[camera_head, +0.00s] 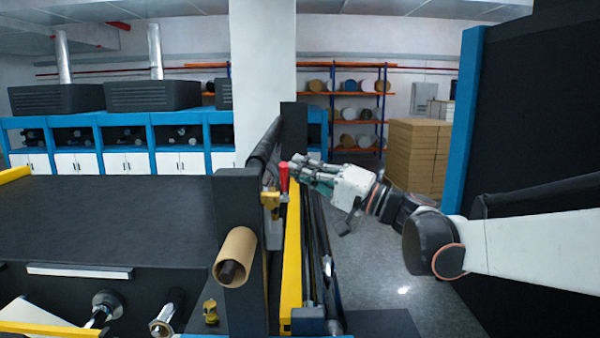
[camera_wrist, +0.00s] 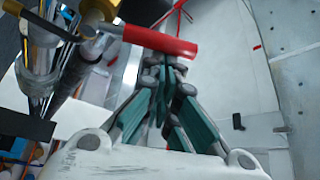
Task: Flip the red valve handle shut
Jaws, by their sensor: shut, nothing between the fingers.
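The red valve handle (camera_head: 283,177) stands upright on a brass valve (camera_head: 270,200) at the side of the machine in the head view. In the wrist view the red handle (camera_wrist: 160,41) lies across the upper middle, with its brass fitting (camera_wrist: 98,10) at the upper left. My gripper (camera_head: 296,168) reaches in from the right. Its green-padded fingers (camera_wrist: 168,72) are shut and empty, with the tips close by the handle. I cannot tell whether they touch it.
A yellow rail (camera_head: 292,255) and metal rollers (camera_head: 318,240) run below the valve. A dark panel with a blue edge (camera_head: 462,110) stands at the right. Floor is open below my arm.

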